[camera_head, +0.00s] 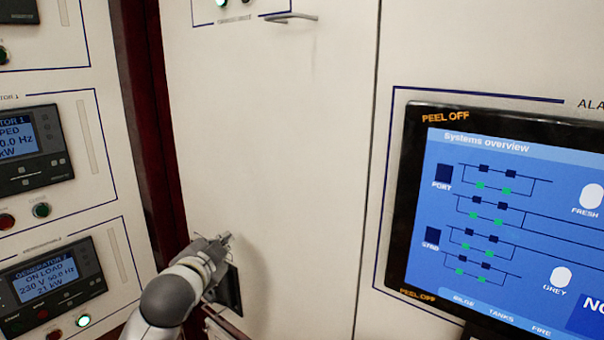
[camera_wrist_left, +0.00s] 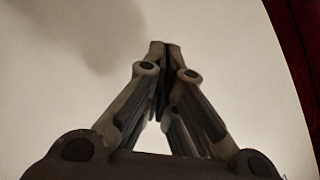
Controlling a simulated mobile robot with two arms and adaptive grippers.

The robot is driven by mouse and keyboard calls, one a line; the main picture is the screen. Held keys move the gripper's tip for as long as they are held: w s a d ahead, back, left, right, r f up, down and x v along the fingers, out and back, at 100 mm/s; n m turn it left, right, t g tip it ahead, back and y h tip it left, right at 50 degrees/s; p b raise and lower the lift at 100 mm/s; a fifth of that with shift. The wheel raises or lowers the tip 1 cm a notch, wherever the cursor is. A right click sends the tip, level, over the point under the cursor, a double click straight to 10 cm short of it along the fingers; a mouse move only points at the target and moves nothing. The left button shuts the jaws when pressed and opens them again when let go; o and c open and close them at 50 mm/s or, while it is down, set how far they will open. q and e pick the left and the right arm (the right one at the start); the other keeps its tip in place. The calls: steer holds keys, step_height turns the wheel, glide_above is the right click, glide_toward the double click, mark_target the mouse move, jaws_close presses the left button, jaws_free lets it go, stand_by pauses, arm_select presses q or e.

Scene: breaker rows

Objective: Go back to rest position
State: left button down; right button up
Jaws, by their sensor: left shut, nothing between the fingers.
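My left gripper (camera_head: 226,239) is in front of the white cabinet panel (camera_head: 270,130), low in the head view. Its fingers are shut with nothing between them. In the left wrist view the closed fingertips (camera_wrist_left: 165,48) point at the plain pale panel surface, and a soft shadow lies on it at the upper left. Whether the fingertips touch the panel cannot be told. My right gripper is in neither view.
A large systems overview screen (camera_head: 500,225) is on the right. Two generator display units, an upper one (camera_head: 30,145) and a lower one (camera_head: 50,285), are on the left. A dark red strip (camera_head: 155,130) runs down beside the panel. A metal handle (camera_head: 292,17) sticks out at the top. A dark fitting (camera_head: 230,290) is partly behind my left gripper.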

arm_select(q)
steer(key=s+f+n+g, duration=0.2)
steer(key=s+f+g, duration=0.1)
steer(key=s+f, duration=0.6)
steer(key=s+f+n+g, duration=0.25)
steer(key=s+f, duration=0.45)
steer(key=f, duration=0.5)
steer(key=s+a+f+n+g, duration=0.25)
steer(key=s+f, duration=0.25)
steer(key=s, duration=0.7)
steer(key=s+a+f+n+g, duration=0.15)
steer(key=s+f+g, duration=0.35)
steer(key=s, duration=0.8)
steer(key=s+a+f+b+x, duration=0.1)
steer(key=s+b+x, duration=0.2)
steer(key=x, duration=1.3)
steer(key=s+a+f+b+x, duration=0.15)
steer(key=s+b+x, duration=0.25)
steer(key=x, duration=1.2)
steer(key=s+a+f+b, duration=0.1)
steer(key=s+f+b, duration=0.2)
steer(key=s+f, duration=0.5)
steer(key=s+a+f+g+y+b, duration=0.1)
steer(key=s+f+b, duration=0.1)
steer(key=s+f, duration=0.7)
step_height(320, 180, down, 5)
steer(key=shift+a+r+b, duration=0.2)
steer(key=shift+r+b, duration=0.05)
steer(key=shift+b, duration=0.15)
